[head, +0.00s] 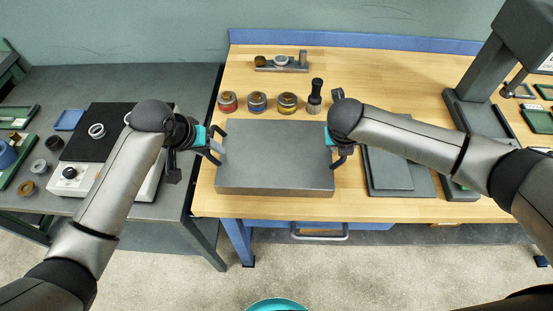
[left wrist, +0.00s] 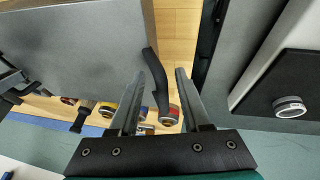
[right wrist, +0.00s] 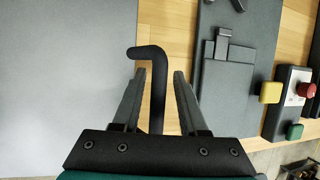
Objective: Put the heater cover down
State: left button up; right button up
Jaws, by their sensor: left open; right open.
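The heater cover (head: 275,155) is a grey box with a black handle on each side. In the head view it appears to rest on the wooden bench near its front edge. My left gripper (head: 212,140) is at the left handle. In the left wrist view the open fingers (left wrist: 165,75) stand around that black handle (left wrist: 153,70). My right gripper (head: 337,140) is at the right handle. In the right wrist view the black handle (right wrist: 158,75) lies between the open fingers (right wrist: 160,82). Whether any finger touches a handle I cannot tell.
Several colored jars (head: 257,101) and a dark upright tool (head: 315,95) stand just behind the cover. A flat grey plate (head: 388,168) lies to its right. On the grey table at left is a heater (head: 85,175) with a black top and a metal ring (head: 97,130).

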jog(key=shift+a, duration=0.15)
pick_arm(q)
jog(key=v, duration=0.7)
jog(key=shift+s+r, duration=0.15)
jog(key=shift+r, duration=0.2)
pick_arm(e)
jog(key=v, duration=1.2)
pick_arm(q)
jog(key=shift+a, duration=0.15)
pick_arm(e)
jog(key=shift+s, duration=0.1)
